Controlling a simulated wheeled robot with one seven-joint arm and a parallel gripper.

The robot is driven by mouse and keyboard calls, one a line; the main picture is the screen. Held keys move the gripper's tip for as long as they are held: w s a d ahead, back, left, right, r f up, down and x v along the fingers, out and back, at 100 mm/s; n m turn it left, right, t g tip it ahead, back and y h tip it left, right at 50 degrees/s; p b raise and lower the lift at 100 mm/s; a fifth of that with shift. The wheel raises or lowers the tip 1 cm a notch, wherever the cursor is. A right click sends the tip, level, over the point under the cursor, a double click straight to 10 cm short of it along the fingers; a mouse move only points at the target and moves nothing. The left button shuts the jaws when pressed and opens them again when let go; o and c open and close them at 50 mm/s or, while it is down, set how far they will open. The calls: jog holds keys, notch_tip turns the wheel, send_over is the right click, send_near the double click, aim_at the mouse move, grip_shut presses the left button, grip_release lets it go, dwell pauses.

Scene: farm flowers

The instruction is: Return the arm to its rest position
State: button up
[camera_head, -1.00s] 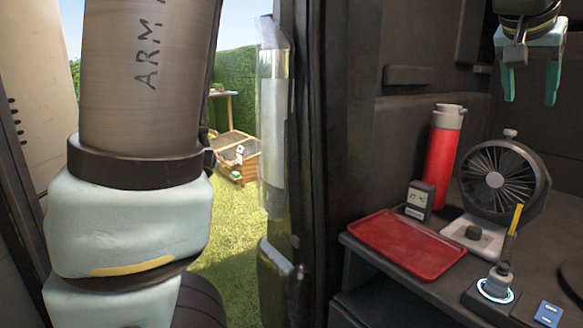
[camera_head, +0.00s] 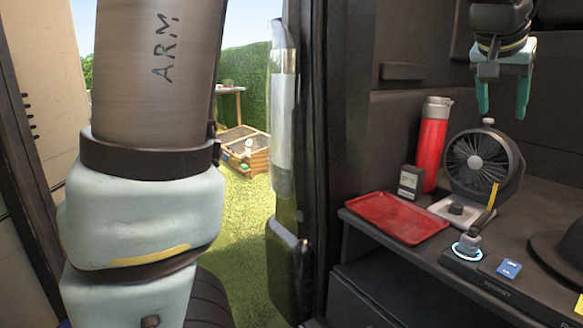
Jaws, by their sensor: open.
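My gripper (camera_head: 503,105) hangs at the upper right, pointing down, with its two teal fingers apart and nothing between them. It is above and a little right of the round black fan (camera_head: 478,162), clear of the shelf. My arm (camera_head: 150,95), a grey link marked "ARM" with pale teal joints, fills the left of the picture. The links between it and the gripper are out of view.
The dark shelf (camera_head: 410,255) holds a red tray (camera_head: 396,216), a red flask (camera_head: 432,145), a small display (camera_head: 409,182), a lit knob (camera_head: 467,246), a blue card (camera_head: 509,269) and a black hat (camera_head: 562,245). A doorway opens onto grass (camera_head: 247,230) with a wooden planter box (camera_head: 250,160).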

jog(key=w+a+f+n+y, duration=0.1)
jog(key=w+a+f, duration=0.2)
jog(key=a+f, duration=0.35)
jog(key=w+a+f+n+y, duration=0.2)
jog(key=w+a+f, duration=0.1)
jog(key=a, duration=0.6)
jog(key=w+a+f+n+y, duration=0.1)
jog(key=w+a+f, duration=0.35)
jog(key=a, duration=0.25)
jog(key=s+a+f+n+g+y, duration=0.1)
jog(key=s+a+f+n+g, duration=0.15)
jog(key=s+a+f, duration=0.65)
jog(key=s+a+f+n+g+y, duration=0.1)
jog(key=a+f+n, duration=0.25)
jog(key=a, duration=1.05)
notch_tip(320, 180, up, 18)
jog(key=p, duration=1.9)
jog(key=shift+r+m+p, duration=0.25)
jog(key=shift+m+p, duration=0.05)
jog(key=shift+d, duration=0.1)
